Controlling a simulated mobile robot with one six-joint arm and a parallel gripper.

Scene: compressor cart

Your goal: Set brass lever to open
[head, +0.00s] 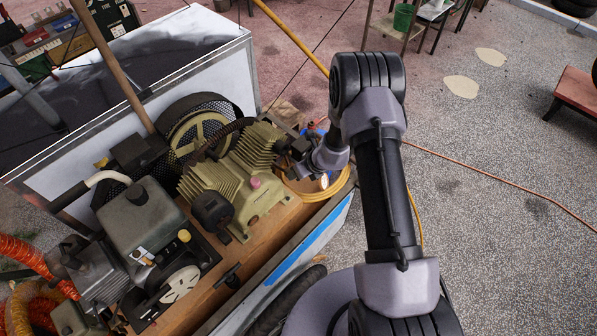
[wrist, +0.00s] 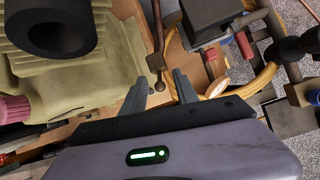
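A thin brownish rod with a rounded end (wrist: 158,62), which looks like the brass lever, hangs down from the top of the wrist view. Its rounded end lies just ahead of and between the two fingertips of my gripper (wrist: 160,78). I cannot tell whether a finger touches it. The fingers are apart with nothing gripped between them. In the head view my gripper (head: 298,148) is by the right end of the olive compressor pump (head: 232,180). The lever cannot be made out there.
A dark box (wrist: 208,18), red-ended fittings (wrist: 244,45) and a yellow hose coil (wrist: 265,78) crowd the right of the gripper in the wrist view. The finned pump body (wrist: 95,75) is close on the left. Open floor (head: 490,150) lies right of the cart.

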